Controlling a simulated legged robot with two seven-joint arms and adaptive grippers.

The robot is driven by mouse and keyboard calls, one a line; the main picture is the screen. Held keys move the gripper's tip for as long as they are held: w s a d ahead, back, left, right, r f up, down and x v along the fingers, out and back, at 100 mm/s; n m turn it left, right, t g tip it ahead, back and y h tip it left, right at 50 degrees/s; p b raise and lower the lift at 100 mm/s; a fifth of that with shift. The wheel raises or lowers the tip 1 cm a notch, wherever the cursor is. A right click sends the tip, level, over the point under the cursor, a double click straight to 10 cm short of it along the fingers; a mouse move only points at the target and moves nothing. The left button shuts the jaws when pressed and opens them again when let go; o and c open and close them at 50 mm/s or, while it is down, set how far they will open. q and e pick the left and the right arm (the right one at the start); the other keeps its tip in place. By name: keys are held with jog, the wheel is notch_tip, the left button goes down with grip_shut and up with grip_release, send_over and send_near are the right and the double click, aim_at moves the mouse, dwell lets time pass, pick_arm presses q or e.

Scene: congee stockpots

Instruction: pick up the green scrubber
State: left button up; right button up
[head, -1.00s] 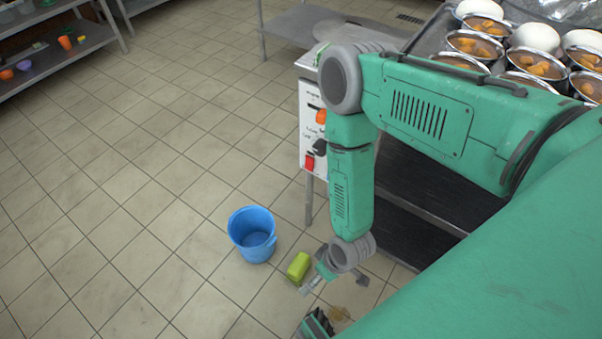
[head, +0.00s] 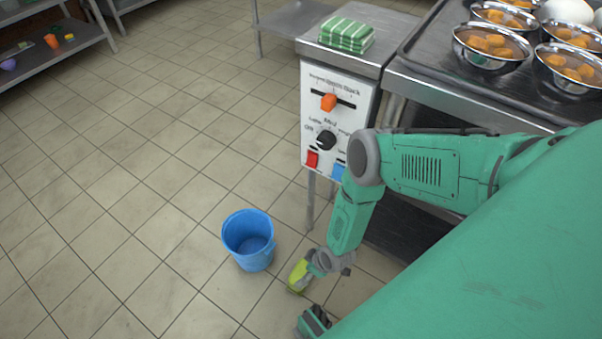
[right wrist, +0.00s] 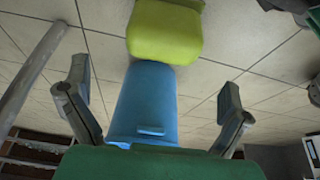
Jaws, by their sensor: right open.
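The green scrubber (head: 297,277) is a yellow-green block on the tiled floor in the head view, just right of and below the blue bucket. My right gripper (head: 308,274) reaches down to it from the right and covers part of it. In the right wrist view the scrubber (right wrist: 165,32) shows at the top middle, beyond the fingertips. My right gripper (right wrist: 154,82) has its two fingers wide apart there, with no contact visible. My left gripper is not in view.
The blue bucket (head: 249,241) stands close to the scrubber and also shows between the fingers (right wrist: 146,100). A control box (head: 333,120) with a striped green cloth (head: 346,36) on top stands by a counter with metal bowls (head: 489,46). Floor to the left is clear.

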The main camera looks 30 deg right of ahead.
aim_at(301, 271)
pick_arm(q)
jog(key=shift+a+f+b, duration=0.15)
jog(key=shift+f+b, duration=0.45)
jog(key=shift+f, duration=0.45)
pick_arm(e)
jog(key=shift+x, duration=1.1)
jog(key=b+x, duration=0.4)
jog(key=x, duration=0.1)
jog(key=shift+s+a, duration=0.15)
jog(key=shift+a, duration=0.1)
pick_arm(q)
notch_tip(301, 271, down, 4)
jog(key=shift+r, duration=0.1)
pick_arm(e)
jog(key=c, duration=1)
